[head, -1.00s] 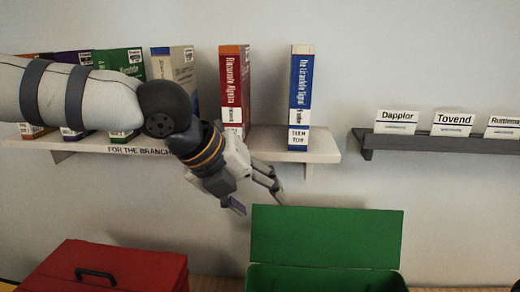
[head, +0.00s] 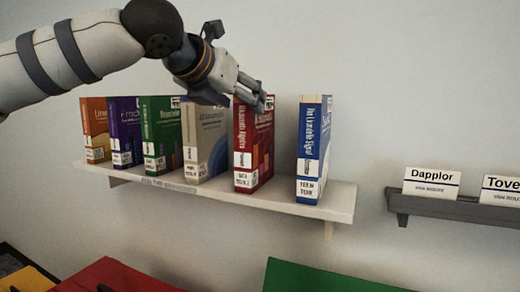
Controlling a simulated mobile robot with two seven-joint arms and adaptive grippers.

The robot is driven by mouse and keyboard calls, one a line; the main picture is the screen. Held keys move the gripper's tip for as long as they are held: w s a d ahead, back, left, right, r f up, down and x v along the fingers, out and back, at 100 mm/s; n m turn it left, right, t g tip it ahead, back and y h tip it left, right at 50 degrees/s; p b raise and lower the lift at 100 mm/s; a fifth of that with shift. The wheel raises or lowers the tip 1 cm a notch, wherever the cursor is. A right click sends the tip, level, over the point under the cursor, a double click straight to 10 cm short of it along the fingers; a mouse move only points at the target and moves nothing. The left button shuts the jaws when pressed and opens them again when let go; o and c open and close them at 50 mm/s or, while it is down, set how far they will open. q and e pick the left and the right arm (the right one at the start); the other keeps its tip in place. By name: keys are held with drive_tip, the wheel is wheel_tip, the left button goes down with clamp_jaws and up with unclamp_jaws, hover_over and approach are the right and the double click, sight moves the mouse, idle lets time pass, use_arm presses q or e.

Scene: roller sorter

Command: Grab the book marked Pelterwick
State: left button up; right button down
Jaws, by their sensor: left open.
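Several books stand upright on a pale wall shelf (head: 325,207): orange (head: 95,130), purple (head: 126,132), green (head: 161,137), beige (head: 205,143), red (head: 254,150) and blue (head: 313,148). White labels sit low on their spines. I cannot read Pelterwick on any of them; most label print is too small. My left gripper (head: 257,100) is open and empty, at the top of the red book and hiding part of its upper edge. I cannot tell whether it touches the book. My right gripper is not in view.
A dark ledge (head: 450,209) at the right holds white name cards, one reading Dapplor (head: 432,182). Below are a green lid (head: 325,278), a red box (head: 115,275) and something yellow (head: 28,279). Gaps separate the red and blue books.

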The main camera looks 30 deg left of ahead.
use_arm(q)
drive_tip(key=x, duration=0.2)
drive_tip(key=b+x, duration=0.1)
drive_tip(key=x, duration=0.1)
drive_tip(key=b+x, duration=0.1)
drive_tip(key=x, duration=0.2)
drive_tip(key=shift+s+d+f, duration=0.1)
drive_tip(key=shift+d+f, duration=0.2)
drive_tip(key=shift+f, duration=0.1)
drive_tip(key=shift+r, duration=0.25)
clamp_jaws()
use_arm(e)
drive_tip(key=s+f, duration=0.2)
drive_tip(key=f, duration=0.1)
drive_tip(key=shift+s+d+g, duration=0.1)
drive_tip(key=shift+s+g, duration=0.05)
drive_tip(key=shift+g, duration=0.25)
